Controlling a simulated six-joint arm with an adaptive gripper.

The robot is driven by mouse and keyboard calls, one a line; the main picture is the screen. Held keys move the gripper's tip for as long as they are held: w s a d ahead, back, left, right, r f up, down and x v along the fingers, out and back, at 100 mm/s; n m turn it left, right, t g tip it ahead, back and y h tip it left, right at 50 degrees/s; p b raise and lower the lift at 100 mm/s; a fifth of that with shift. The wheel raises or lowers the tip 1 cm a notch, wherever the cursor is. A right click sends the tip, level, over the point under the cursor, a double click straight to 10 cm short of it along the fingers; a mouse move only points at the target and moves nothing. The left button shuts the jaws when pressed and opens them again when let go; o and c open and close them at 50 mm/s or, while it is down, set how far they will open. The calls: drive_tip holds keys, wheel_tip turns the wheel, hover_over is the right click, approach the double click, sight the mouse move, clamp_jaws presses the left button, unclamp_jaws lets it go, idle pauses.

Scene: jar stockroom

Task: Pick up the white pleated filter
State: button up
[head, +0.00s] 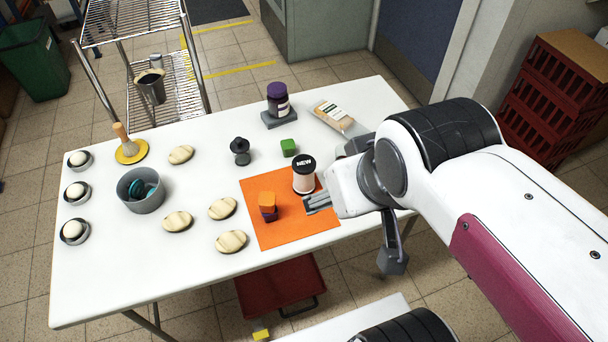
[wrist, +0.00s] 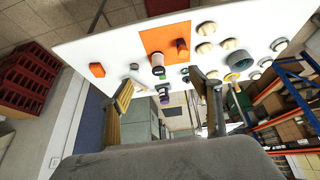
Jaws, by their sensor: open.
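A white cylinder (head: 303,182) with a black top marked "NEW" stands upright on the orange mat (head: 285,232); it looks like the filter, but I cannot make out pleats. It also shows in the wrist view (wrist: 158,61). My gripper (head: 315,203) is beside it, at the mat's right side, and seems apart from it. In the wrist view my gripper's fingers are spread wide, with nothing held between them.
An orange and dark block stack (head: 268,204) stands on the mat, left of the cylinder. Behind are a green block (head: 288,147), a black knobbed piece (head: 240,150) and a purple-lidded jar (head: 278,101). Several striped pale rounds and a grey bowl (head: 139,203) lie left.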

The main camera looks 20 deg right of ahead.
drive_tip(key=w+d+f+n+t+h, duration=0.15)
drive_tip(key=w+d+f, duration=0.35)
drive_tip(key=w, duration=0.5)
drive_tip(key=w+d+f+n+t+h, duration=0.1)
drive_tip(key=w+d+f+n, duration=0.15)
drive_tip(key=w+d, duration=0.65)
drive_tip(key=n+t+y, duration=0.2)
drive_tip(key=t+y, duration=0.1)
drive_tip(key=y, duration=0.7)
approach(312, 172)
drive_tip(key=shift+x, duration=2.85)
drive_tip(key=shift+f, duration=0.15)
drive_tip(key=shift+x, duration=1.25)
